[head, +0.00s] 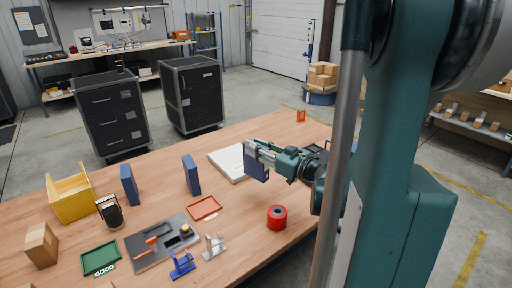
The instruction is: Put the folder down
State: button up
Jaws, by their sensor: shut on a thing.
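My gripper (254,151) is shut on a blue folder (258,168). The folder hangs upright below the fingers, at the right part of the wooden table (150,270). A flat white board or box (230,163) lies just left of and behind the held folder. I cannot tell whether the folder's lower edge touches the table or is above it. Two similar blue upright pieces stand on the table to the left, one in the middle (191,175) and one farther left (129,185).
A red roll (277,217) stands in front of my arm. An orange tray (204,208), a grey tool tray (160,243), a green tray (100,259), a yellow bin (71,198) and a cardboard box (40,245) occupy the left and front. Bare wood lies between the orange tray and red roll.

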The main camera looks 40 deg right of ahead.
jog(key=w+d+r+m+h+p, duration=0.1)
jog(key=w+d+h, duration=0.1)
jog(key=w, duration=0.8)
jog(key=w+d+r+m+h+p, duration=0.1)
jog(key=w+d, duration=0.3)
jog(key=w, duration=0.7)
jog(key=shift+r+h, duration=0.4)
jog(key=shift+r, duration=0.25)
jog(key=shift+f, duration=0.1)
jog(key=shift+f+b, duration=0.7)
jog(key=shift+f, duration=2.4)
jog(key=shift+f+b, duration=0.5)
jog(key=shift+f, duration=1.5)
jog(key=o, duration=1.2)
jog(key=shift+o, duration=0.2)
